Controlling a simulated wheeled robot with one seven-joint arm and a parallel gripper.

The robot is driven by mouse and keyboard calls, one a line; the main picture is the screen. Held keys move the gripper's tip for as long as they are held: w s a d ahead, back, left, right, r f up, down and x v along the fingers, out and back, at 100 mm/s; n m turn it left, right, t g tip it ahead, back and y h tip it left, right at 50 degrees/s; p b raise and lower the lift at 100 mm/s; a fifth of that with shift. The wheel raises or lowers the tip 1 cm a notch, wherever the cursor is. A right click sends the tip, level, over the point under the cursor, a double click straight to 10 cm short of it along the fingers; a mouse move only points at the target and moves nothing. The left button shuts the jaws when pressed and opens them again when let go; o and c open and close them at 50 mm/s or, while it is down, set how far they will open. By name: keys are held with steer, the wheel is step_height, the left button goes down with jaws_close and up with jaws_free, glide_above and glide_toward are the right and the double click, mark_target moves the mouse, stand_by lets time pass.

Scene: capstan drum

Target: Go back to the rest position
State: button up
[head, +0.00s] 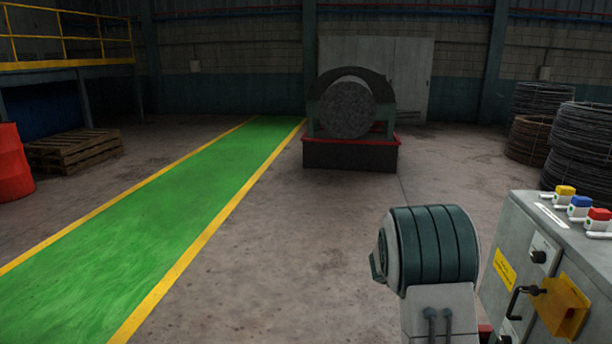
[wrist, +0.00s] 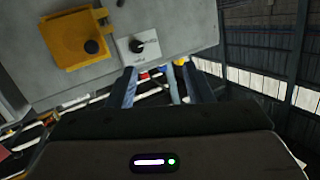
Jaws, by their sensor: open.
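My gripper (wrist: 160,82) shows in the wrist view. Its fingers stand apart, and I see nothing held between them. It points past the edge of a grey control cabinet, whose face (wrist: 190,25) fills the upper part of that view. I cannot tell the exact gap between the fingers and the cabinet. In the head view the cabinet (head: 522,228) stands at the right, and my gripper is out of sight. A banded teal and white rounded part, which looks like my arm, stands just left of the cabinet.
The cabinet carries a yellow box (head: 562,308), a dark crank (head: 517,300) and yellow, blue and red-topped valves (head: 579,205). A large drum (head: 347,110) stands on a red-edged base behind. Wire coils (head: 578,150) are at right, a pallet (head: 75,148) at left. The green walkway (head: 165,225) is clear.

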steer(key=w+a+r+n+t+y, duration=0.1)
steer(key=a+r+n+t+y, duration=0.2)
steer(key=a+t+y, duration=0.15)
steer(key=w+a+r+n+t+y, duration=0.2)
steer(key=a+r+n+t+y, duration=0.15)
steer(key=a, duration=0.25)
steer(key=s+a+n+y, duration=0.5)
steer(key=s+a+y, duration=0.15)
steer(key=a, duration=0.35)
steer(key=s+a+f+n+g, duration=0.1)
steer(key=s+g, duration=0.2)
steer(key=s, duration=0.6)
steer(key=s+a+f+n+g+p, duration=0.1)
steer(key=s+f+n+g, duration=0.1)
steer(key=s, duration=0.7)
steer(key=s+a+f+n+g+y, duration=0.1)
steer(key=s+g, duration=0.3)
steer(key=s, duration=0.5)
steer(key=shift+s+a+f+n, duration=0.15)
steer(key=shift+a+f+n, duration=0.2)
steer(key=shift+f+n, duration=0.3)
steer(key=shift+s+d+f, duration=0.15)
steer(key=shift+s, duration=0.1)
steer(key=shift+c, duration=0.3)
